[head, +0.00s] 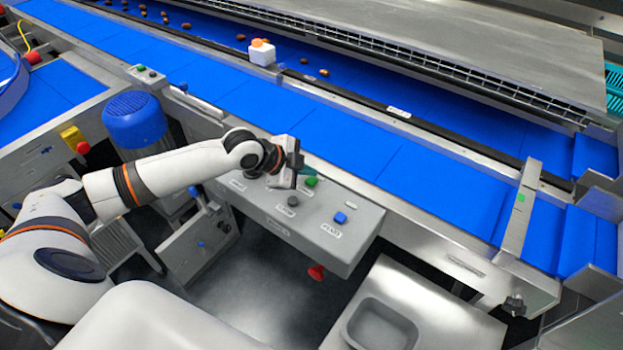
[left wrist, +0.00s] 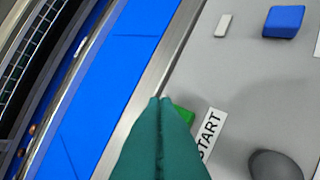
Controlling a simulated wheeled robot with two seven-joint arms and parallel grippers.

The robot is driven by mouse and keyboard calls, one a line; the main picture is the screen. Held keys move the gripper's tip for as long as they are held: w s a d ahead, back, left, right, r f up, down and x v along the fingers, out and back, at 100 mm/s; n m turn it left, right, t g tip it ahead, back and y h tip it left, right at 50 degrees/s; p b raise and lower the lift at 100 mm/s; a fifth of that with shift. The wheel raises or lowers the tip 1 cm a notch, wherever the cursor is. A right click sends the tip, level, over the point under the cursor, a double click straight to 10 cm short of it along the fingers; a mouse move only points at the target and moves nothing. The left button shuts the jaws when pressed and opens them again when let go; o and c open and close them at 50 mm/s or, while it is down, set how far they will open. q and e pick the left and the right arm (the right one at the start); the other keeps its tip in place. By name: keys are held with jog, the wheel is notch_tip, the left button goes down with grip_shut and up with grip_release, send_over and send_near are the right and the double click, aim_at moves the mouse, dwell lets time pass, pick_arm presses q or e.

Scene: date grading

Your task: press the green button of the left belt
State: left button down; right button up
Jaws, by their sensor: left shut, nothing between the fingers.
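A grey control panel (head: 262,218) stands in front of the long blue belt. It bears a green button (head: 312,182), a dark grey round button (head: 293,201) and a blue square button (head: 341,218). My left gripper (head: 311,172) is over the panel's far edge, beside the green button, shut and empty. In the left wrist view its teal fingers (left wrist: 160,100) are together and partly cover the green button (left wrist: 184,114), beside a START label (left wrist: 210,133). I cannot tell whether the fingertips touch the button. My right gripper is not in view.
A small box with a green and a red button (head: 146,74) is on the belt frame at far left. A red knob (head: 316,272) is below the panel. A grey tray (head: 382,325) is at lower right. A white block (head: 262,53) stands by the far belt, which carries dates.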

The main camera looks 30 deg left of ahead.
pick_arm(q)
jog(key=shift+f, duration=0.15)
dwell(0.3)
jog(key=shift+f, duration=0.3)
jog(key=shift+f, duration=0.5)
dwell(0.7)
jog(key=shift+r+p, duration=0.75)
jog(key=shift+r, duration=0.2)
notch_tip(320, 180, up, 5)
jog(key=p, duration=0.4)
jog(key=shift+p, duration=0.35)
dwell(0.3)
